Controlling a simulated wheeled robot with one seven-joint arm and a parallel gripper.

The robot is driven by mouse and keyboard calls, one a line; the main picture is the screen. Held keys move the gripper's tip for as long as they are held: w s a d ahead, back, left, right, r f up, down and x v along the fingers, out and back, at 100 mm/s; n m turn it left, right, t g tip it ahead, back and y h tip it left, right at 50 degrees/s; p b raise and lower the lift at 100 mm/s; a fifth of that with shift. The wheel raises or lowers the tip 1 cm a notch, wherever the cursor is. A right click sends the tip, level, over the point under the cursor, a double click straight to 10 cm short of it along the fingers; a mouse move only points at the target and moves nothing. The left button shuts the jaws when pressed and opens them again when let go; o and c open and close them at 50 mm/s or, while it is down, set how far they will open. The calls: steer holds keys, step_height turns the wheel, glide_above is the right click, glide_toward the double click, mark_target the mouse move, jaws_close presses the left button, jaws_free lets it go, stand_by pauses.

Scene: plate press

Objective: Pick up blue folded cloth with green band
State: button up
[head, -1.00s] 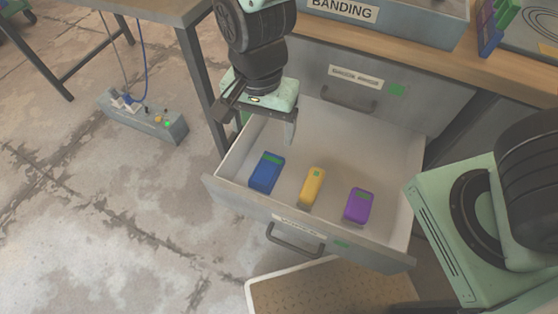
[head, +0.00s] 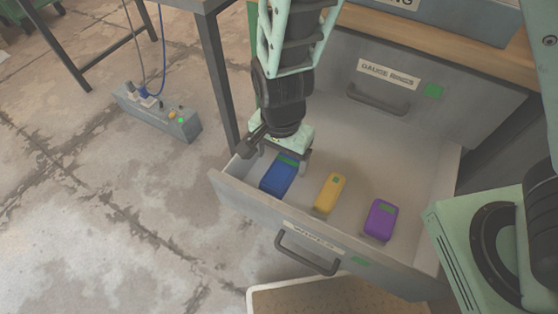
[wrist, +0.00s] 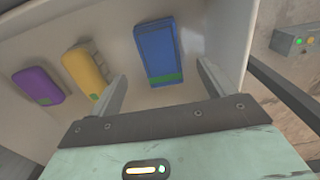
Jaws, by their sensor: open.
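The blue folded cloth with a green band (head: 279,177) lies in the open drawer, at its left side. In the wrist view the blue cloth (wrist: 157,48) lies ahead of and between my two fingers, with its green band toward me. My gripper (head: 283,160) is open, above the band end of the cloth; in the wrist view its fingertips (wrist: 162,78) stand apart on either side, with nothing held. In the head view my wrist and gripper partly hide the far end of the cloth.
A yellow folded cloth (head: 329,194) and a purple one (head: 380,220) lie to the right in the same drawer (head: 415,200). The drawer's left wall is close beside the blue cloth. A closed drawer labelled gauge rings (head: 388,72) is above. A power box (head: 160,113) sits on the floor.

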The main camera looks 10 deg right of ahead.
mark_target(281, 171)
step_height(281, 171, down, 5)
steer(key=b, duration=0.2)
steer(key=shift+w+b, duration=0.15)
steer(key=shift+b, duration=0.15)
steer(key=c, duration=1.1)
steer(key=shift+r, duration=0.2)
step_height(281, 171, up, 10)
steer(key=p, duration=0.4)
steer(key=shift+f+p, duration=0.1)
steer(key=shift+p, duration=0.3)
